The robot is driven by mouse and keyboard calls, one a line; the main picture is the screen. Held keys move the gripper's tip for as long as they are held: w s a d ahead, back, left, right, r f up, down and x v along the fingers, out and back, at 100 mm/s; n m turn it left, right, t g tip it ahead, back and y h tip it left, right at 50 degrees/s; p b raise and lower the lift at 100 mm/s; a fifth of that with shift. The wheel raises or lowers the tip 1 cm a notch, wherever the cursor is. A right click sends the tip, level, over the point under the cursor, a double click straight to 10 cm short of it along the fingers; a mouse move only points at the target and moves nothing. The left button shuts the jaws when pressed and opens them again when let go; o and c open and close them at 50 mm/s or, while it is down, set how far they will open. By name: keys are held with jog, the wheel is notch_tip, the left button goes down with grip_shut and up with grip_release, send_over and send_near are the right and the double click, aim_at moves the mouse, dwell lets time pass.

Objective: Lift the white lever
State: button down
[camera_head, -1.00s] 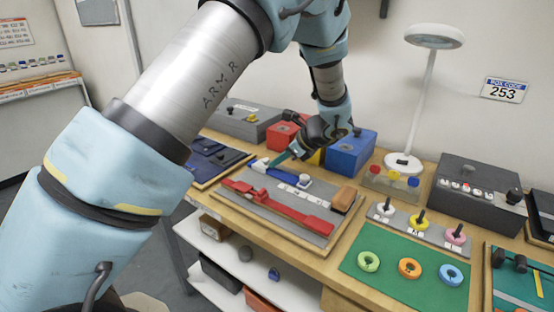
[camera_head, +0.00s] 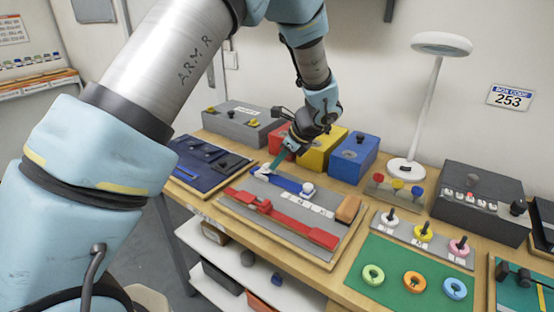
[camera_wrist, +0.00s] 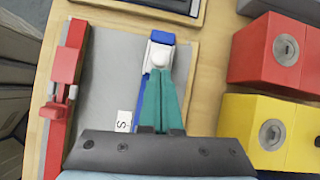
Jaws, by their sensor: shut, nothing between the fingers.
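The white lever (camera_wrist: 160,49) sits at the far end of a blue rail (camera_wrist: 161,38) in the wrist view. In the head view it is the small white piece (camera_head: 263,172) at the left end of the blue rail. My gripper (camera_wrist: 160,74) has teal fingers, closed together with nothing between them. Their tips are right at the near side of the lever in the wrist view. In the head view my gripper (camera_head: 271,168) points down and left onto it. I cannot tell whether the tips touch it. My fingers hide part of the rail.
A red rail with a slider (camera_head: 265,205) runs parallel on the same grey board (camera_head: 286,226). Red (camera_wrist: 272,50), yellow (camera_wrist: 268,132) and blue (camera_head: 354,157) boxes stand close behind the board.

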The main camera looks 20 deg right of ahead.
jog(key=shift+w+a+r+p, duration=0.5)
jog(key=shift+w+r, duration=0.3)
jog(key=shift+w, duration=0.1)
jog(key=shift+r+p, duration=0.7)
jog(key=shift+r, duration=0.1)
